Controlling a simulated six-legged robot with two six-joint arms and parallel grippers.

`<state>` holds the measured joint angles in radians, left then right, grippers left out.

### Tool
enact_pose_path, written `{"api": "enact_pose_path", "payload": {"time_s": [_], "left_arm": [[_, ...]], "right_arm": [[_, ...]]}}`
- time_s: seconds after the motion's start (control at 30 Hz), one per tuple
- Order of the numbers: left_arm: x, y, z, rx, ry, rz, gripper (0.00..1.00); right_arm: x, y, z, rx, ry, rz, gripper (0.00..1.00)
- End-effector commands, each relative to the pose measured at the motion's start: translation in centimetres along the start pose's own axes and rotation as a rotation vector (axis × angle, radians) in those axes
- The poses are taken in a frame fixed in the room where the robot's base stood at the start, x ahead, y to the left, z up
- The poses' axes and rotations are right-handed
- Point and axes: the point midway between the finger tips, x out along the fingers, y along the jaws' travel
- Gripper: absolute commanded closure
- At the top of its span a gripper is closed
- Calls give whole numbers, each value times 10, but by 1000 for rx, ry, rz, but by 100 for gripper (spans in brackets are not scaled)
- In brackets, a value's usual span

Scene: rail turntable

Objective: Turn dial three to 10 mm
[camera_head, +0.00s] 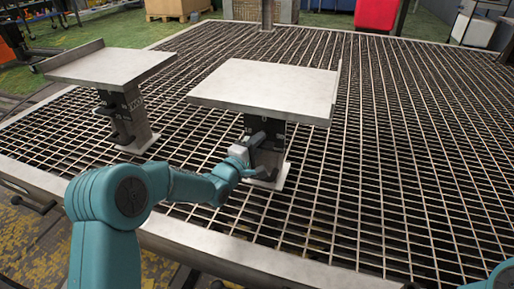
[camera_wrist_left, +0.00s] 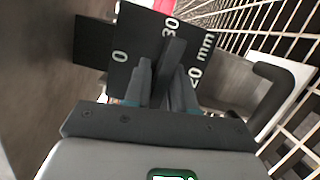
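No 10 mark can be seen there. A dark bar-shaped dial handle (camera_wrist_left: 173,63) stands out from the plate, its upper end near the 30. My left gripper (camera_wrist_left: 165,82) has a finger close on either side of this handle and looks shut on it. In the head view my left gripper (camera_head: 247,150) is at the post under the nearer grey table. I cannot read which dial number this is. My right gripper is not in view.
The nearer table (camera_head: 262,88) overhangs its dark post. A second table (camera_head: 110,66) with a similar post (camera_head: 130,110) stands to the left. A dark bent lever (camera_wrist_left: 275,95) is right of the dial. Open grating (camera_head: 400,150) lies to the right.

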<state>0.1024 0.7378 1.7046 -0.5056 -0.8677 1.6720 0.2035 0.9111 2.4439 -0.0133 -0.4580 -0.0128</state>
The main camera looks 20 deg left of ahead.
Motion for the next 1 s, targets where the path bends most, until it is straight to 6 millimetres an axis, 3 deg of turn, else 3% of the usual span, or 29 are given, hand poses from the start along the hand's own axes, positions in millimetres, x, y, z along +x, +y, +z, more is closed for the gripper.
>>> {"api": "enact_pose_path", "payload": {"time_s": [0.03, 0.2, 0.23, 0.53, 1.0], "left_arm": [[0, 1, 0, 3, -1, 2, 62], [0, 1, 0, 7, 0, -1, 7], [0, 0, 0, 7, 0, -1, 0], [-4, 0, 1, 7, 0, -4, 0], [-45, 0, 12, 7, 1, -5, 0]], "right_arm": [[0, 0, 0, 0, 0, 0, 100], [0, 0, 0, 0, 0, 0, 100], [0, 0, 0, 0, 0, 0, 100], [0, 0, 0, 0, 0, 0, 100], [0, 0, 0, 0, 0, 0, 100]]}}
